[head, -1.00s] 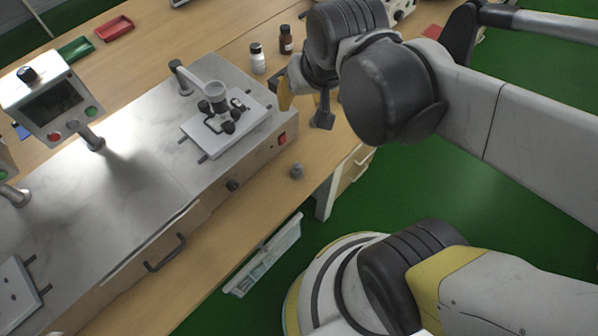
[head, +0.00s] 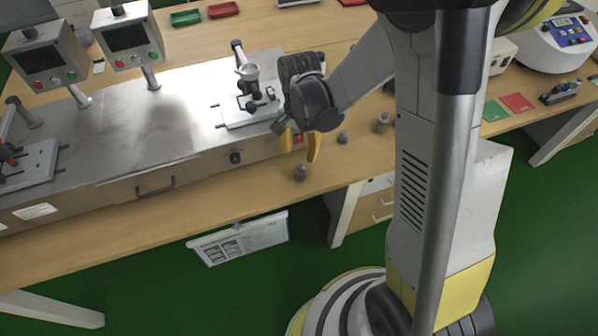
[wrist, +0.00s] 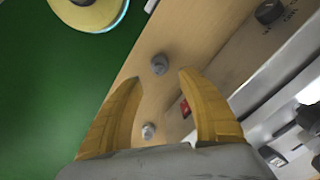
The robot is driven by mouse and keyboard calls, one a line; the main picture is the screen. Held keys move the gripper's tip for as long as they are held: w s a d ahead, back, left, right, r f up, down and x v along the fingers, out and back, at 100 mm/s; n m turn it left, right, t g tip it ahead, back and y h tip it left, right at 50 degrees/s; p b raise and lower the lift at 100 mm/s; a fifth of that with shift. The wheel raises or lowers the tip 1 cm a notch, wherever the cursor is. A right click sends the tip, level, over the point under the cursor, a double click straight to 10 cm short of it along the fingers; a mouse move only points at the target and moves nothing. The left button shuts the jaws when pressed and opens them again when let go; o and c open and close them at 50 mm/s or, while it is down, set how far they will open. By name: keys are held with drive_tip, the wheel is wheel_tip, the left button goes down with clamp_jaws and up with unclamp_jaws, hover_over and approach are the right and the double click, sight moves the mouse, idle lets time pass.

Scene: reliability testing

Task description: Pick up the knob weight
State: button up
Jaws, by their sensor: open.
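A small grey metal knob weight (head: 300,173) stands on the wooden bench near its front edge. It also shows in the wrist view (wrist: 159,65), just beyond and between the fingertips. A second similar weight (head: 342,137) stands further right. It shows in the wrist view (wrist: 148,131) between the fingers, nearer the palm in the picture. A larger grey weight (head: 382,122) stands further right still. I cannot tell which of them the task names. My gripper (head: 299,156) is open and empty, its yellow fingers pointing down above and behind the front weight, apart from it.
A steel-topped test machine (head: 150,135) with a red switch (wrist: 185,108) stands close beside the fingers. The bench's front edge is near the weight. Bare wood lies left of the front weight.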

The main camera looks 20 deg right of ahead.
sight(300, 166)
wheel_tip(300, 166, down, 8)
drive_tip(key=b, duration=0.3)
drive_tip(key=shift+d+b, duration=0.15)
drive_tip(key=shift+b, duration=0.2)
drive_tip(key=shift+r, duration=0.15)
clamp_jaws()
